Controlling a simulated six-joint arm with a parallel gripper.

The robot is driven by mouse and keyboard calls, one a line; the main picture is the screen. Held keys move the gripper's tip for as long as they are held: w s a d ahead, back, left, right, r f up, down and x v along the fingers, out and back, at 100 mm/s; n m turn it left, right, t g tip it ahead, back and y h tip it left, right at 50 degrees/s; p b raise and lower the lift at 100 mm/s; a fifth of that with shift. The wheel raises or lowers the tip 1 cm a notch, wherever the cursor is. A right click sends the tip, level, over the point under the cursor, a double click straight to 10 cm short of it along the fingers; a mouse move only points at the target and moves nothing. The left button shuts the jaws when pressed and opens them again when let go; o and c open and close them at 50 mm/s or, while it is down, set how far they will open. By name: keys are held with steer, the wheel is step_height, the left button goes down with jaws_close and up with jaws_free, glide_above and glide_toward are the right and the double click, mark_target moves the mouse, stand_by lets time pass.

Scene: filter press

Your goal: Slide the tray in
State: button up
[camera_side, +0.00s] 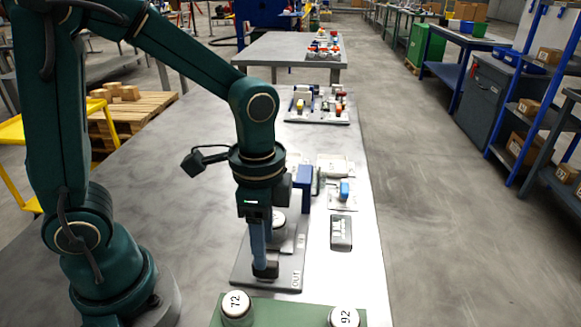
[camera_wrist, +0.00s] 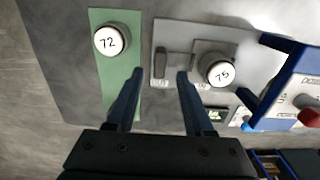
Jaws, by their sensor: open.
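The tray (camera_wrist: 200,49) is a light grey plate carrying a white-topped round piece marked 75 (camera_wrist: 219,71). A dark upright handle (camera_wrist: 160,62) stands at its left in the wrist view. The tray lies on a grey base plate (camera_side: 284,284) lettered OUT at its near end, outside the blue press frame (camera_side: 303,180). My gripper (camera_wrist: 160,75) is open and points down, with the handle between its fingertips in the wrist view. Contact cannot be told. In the side view my gripper (camera_side: 263,258) is low over the base plate and hides part of the tray.
A green mat (camera_side: 275,309) in front holds round pieces marked 72 (camera_side: 236,304) and 92 (camera_side: 344,317). A small grey panel (camera_side: 341,232) lies right of the base plate. A blue and red part on the press (camera_wrist: 308,117) is at right. The table's left side is clear.

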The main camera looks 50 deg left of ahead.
steer(key=shift+f, duration=2.25)
jaws_close()
